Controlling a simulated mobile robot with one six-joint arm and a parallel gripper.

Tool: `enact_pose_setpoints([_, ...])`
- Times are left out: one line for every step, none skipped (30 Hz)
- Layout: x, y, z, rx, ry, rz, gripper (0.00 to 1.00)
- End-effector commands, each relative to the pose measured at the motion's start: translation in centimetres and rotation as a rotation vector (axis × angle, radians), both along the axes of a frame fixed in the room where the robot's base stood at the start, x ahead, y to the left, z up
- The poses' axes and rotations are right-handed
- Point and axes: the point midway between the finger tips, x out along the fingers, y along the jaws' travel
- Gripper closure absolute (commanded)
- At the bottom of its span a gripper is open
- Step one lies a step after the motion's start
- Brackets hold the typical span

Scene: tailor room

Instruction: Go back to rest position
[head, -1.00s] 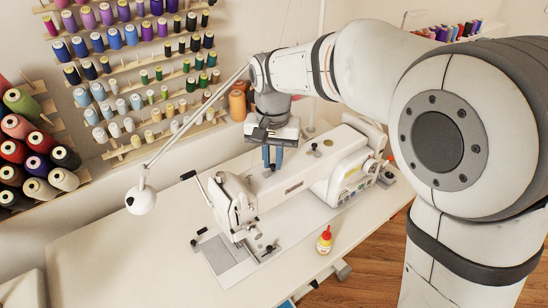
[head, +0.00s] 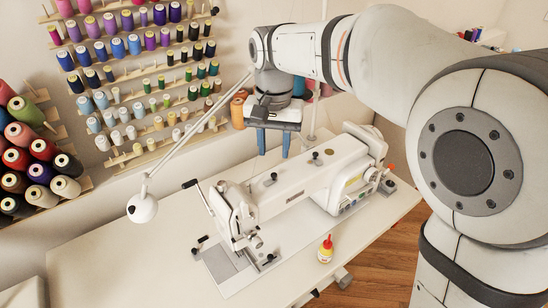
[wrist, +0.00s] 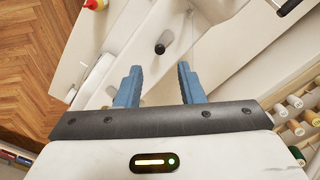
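My gripper (head: 273,142) hangs above and behind the sewing machine (head: 300,180), pointing down. Its two blue fingers (wrist: 157,85) are spread apart in the wrist view, with nothing between them. The white machine stands on the table (head: 110,255); the wrist view shows part of its body (wrist: 150,40) beyond the fingers, with a dark knob (wrist: 162,48) on it. The gripper is apart from the machine.
A lamp with a white head (head: 142,207) reaches over the table on a thin arm. A small bottle with a red cap (head: 326,248) stands at the table's front. Thread spools (head: 130,90) fill the wall racks behind. The table's left part is clear.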

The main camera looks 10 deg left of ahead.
Motion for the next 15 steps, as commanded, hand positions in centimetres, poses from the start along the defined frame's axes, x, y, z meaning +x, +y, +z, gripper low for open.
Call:
enact_pose_setpoints([0.00,0.01,0.64,0.001,-0.001,0.000,0.65])
enact_pose_setpoints([0.00,0.01,0.88,0.001,-0.001,0.000,0.65])
enact_pose_setpoints([-0.01,0.01,1.14,0.001,-0.001,0.000,0.65])
enact_pose_setpoints([-0.02,0.00,1.27,0.000,0.000,0.000,0.65])
enact_pose_setpoints([-0.03,0.00,1.37,0.000,0.000,0.000,0.65])
enact_pose_setpoints([-0.04,-0.01,1.43,0.000,0.000,0.000,0.65])
enact_pose_setpoints([-0.04,-0.01,1.45,0.000,0.000,0.000,0.65])
enact_pose_setpoints([-0.04,-0.01,1.45,0.000,0.001,0.000,0.65])
enact_pose_setpoints([-0.04,-0.01,1.44,0.000,0.001,0.000,0.65])
enact_pose_setpoints([-0.04,-0.01,1.43,0.000,0.001,0.000,0.65])
enact_pose_setpoints([-0.04,-0.01,1.42,0.000,0.001,0.000,0.65])
enact_pose_setpoints([-0.04,-0.01,1.42,0.000,0.001,0.000,0.65])
enact_pose_setpoints([-0.04,-0.01,1.41,0.000,0.001,0.000,0.65])
enact_pose_setpoints([-0.04,-0.01,1.41,0.000,0.001,0.000,0.65])
enact_pose_setpoints([-0.04,-0.01,1.40,0.000,0.001,0.000,0.65])
